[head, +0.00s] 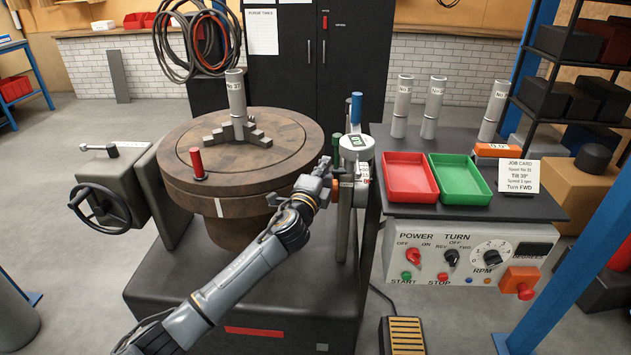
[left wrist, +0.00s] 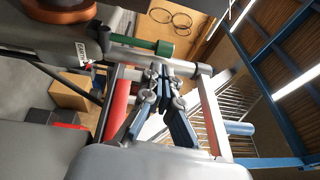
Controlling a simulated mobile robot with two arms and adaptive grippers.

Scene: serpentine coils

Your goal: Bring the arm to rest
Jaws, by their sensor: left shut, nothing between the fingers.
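My left arm (head: 235,275) reaches in from the lower left of the head view, across the front of the round brown turntable. My left gripper (head: 328,172) is at its end, close to the upright grey post unit (head: 356,145) with green and blue handles; I cannot tell whether they touch. In the left wrist view the gripper's fingers (left wrist: 165,72) are together with nothing between them. A green handle (left wrist: 155,46) and a grey bar show just beyond the fingertips. My right gripper is in neither view.
The turntable (head: 290,165) carries a grey cylinder (head: 236,95) in a chuck and a red-knobbed handle (head: 197,162). At right, a red tray (head: 408,178), a green tray (head: 459,179) and several grey cylinders stand above a control panel (head: 465,257). A blue post (head: 575,280) rises at far right.

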